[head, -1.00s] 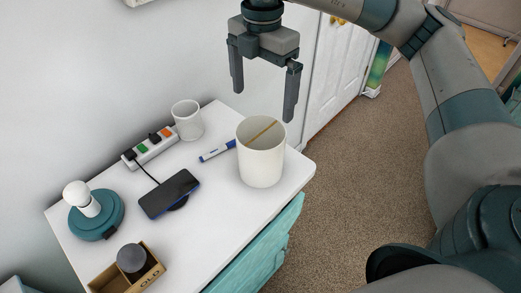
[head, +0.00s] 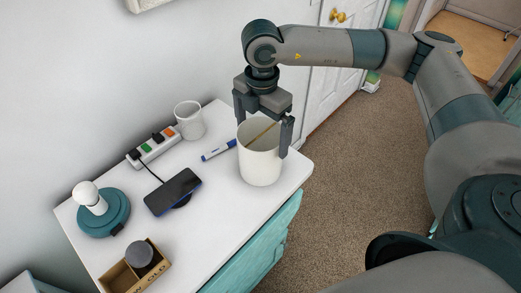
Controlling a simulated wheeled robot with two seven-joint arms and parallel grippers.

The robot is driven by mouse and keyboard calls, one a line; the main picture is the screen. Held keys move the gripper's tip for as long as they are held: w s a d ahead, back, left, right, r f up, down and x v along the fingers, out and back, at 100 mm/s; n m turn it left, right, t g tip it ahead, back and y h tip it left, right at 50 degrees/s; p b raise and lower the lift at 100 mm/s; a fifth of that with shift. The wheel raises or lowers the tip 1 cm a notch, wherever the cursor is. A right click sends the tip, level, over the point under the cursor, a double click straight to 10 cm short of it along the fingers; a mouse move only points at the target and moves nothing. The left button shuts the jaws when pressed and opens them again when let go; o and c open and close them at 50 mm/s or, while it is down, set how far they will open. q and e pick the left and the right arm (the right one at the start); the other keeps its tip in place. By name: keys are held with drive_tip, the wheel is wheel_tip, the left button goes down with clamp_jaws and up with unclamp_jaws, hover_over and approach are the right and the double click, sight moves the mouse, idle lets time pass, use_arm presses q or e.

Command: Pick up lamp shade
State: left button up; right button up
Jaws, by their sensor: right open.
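The lamp shade (head: 260,165) is a white open-topped cylinder with a thin tan bar across its mouth. It stands upright near the right edge of the white tabletop. My right gripper (head: 262,138) is open above and around its upper part. One finger is at the shade's far left rim, its tip partly hidden, and the other overlaps the right side of its wall. I cannot tell whether either finger touches it. The teal lamp base (head: 103,214) with a white bulb (head: 89,196) stands at the left of the table. My left gripper is not in view.
A blue-and-white marker (head: 218,150) lies just left of the shade. A white cup (head: 189,120), a power strip (head: 153,147), a phone (head: 173,191) on a charger and a cardboard box (head: 118,279) holding a grey round object (head: 139,255) share the white tabletop (head: 222,222). Carpet lies to the right.

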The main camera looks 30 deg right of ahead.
drive_tip(key=shift+f+p, duration=0.55)
drive_tip(key=shift+p, duration=0.15)
drive_tip(key=f+p, duration=0.1)
drive_tip(key=f, duration=0.3)
drive_tip(key=shift+w+p, duration=0.2)
drive_tip(key=shift+p, duration=0.2)
drive_tip(key=c, duration=0.9)
drive_tip(key=shift+a+r, duration=0.1)
